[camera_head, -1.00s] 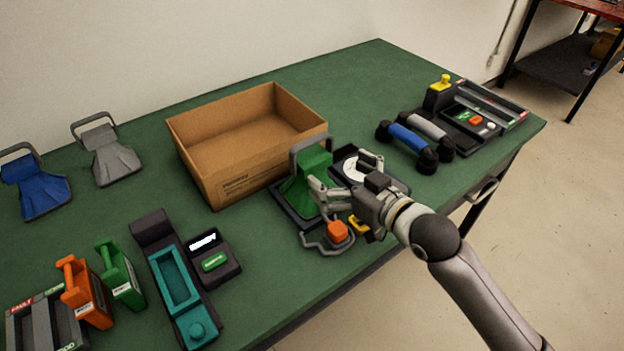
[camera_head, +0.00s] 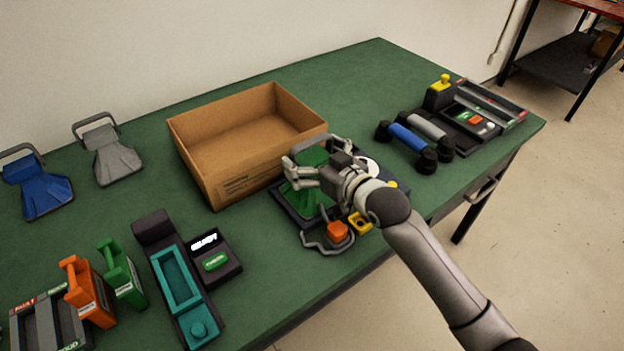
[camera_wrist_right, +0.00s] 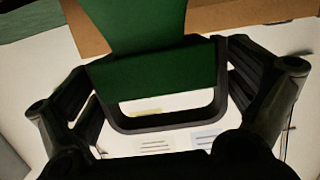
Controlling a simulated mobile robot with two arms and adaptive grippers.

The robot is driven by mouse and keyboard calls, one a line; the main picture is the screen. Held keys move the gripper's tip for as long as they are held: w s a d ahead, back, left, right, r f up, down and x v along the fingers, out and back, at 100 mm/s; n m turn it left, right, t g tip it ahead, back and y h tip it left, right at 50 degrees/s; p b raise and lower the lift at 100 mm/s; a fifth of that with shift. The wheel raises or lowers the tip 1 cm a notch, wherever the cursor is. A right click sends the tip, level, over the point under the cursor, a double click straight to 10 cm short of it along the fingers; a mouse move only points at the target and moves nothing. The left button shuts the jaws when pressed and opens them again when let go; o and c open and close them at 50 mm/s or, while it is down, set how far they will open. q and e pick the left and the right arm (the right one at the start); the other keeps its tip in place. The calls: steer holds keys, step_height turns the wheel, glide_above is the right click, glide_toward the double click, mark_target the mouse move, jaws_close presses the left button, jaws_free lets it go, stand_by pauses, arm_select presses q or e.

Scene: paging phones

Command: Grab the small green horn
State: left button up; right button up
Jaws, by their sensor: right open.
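The small green horn (camera_head: 304,197) stands on a dark tray (camera_head: 283,208) in front of the cardboard box. In the right wrist view the horn (camera_wrist_right: 150,85) fills the upper middle, with its dark grey handle loop towards me. My right gripper (camera_head: 290,169) is at the upper part of the horn and hides part of it in the head view. In the wrist view its open fingers lie on either side of the horn and handle, with a gap visible at the left. My left gripper is not in view.
The open cardboard box (camera_head: 222,187) stands right behind the horn. An orange button piece (camera_head: 338,231) with a cable lies in front. Blue (camera_head: 407,140) and grey handsets are at the right. A blue horn (camera_head: 38,190) and a grey horn (camera_head: 113,160) stand at the left.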

steer(key=c, duration=1.3)
steer(key=shift+c, duration=0.7)
steer(key=shift+r, duration=0.15)
